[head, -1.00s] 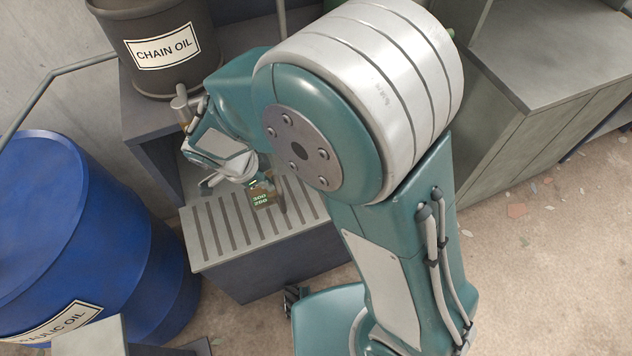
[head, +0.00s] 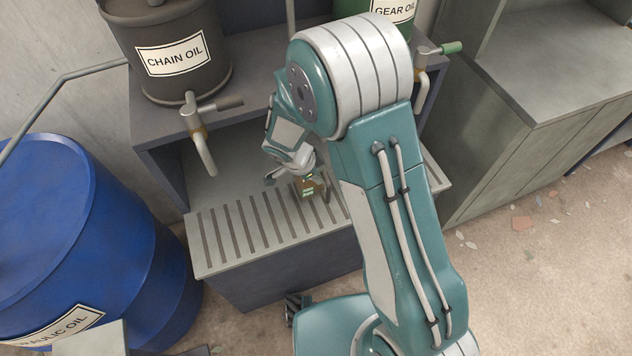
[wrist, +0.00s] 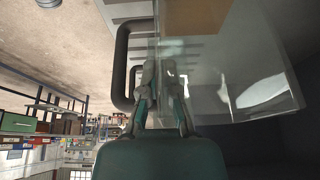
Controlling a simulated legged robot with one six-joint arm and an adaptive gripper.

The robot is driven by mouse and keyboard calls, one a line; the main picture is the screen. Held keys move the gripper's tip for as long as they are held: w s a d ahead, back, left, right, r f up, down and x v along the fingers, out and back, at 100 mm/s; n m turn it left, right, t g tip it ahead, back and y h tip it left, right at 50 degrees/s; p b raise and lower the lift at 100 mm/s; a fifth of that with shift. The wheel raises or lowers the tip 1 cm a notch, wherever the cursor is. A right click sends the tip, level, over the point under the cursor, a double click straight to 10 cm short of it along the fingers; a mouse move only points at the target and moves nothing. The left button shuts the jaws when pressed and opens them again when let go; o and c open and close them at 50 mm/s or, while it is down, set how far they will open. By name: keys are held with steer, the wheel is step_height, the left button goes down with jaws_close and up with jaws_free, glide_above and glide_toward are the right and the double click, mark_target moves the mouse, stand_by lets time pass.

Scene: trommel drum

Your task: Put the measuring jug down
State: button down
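The clear measuring jug (head: 308,187), with pale scale marks and brown liquid low in it, is partly hidden by my arm in the head view. In the wrist view, the jug (wrist: 225,60) fills the upper right, with its dark loop handle (wrist: 121,65) at left. My gripper (head: 298,163) is above the jug. In the wrist view, my gripper (wrist: 160,85) is shut on the jug's wall beside the handle. The jug is over the slotted grey tray top (head: 225,243); I cannot tell whether its base touches.
A chain oil drum (head: 172,50) with a tap (head: 195,125) stands on the shelf behind. A green gear oil drum (head: 385,12) with a tap (head: 430,60) is right of it. A blue drum (head: 80,230) stands at left. The slotted top's left part is clear.

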mark_target(316, 198)
steer(key=shift+f, duration=1.45)
steer(key=c, duration=0.8)
jaws_free()
steer(key=v, duration=1.2)
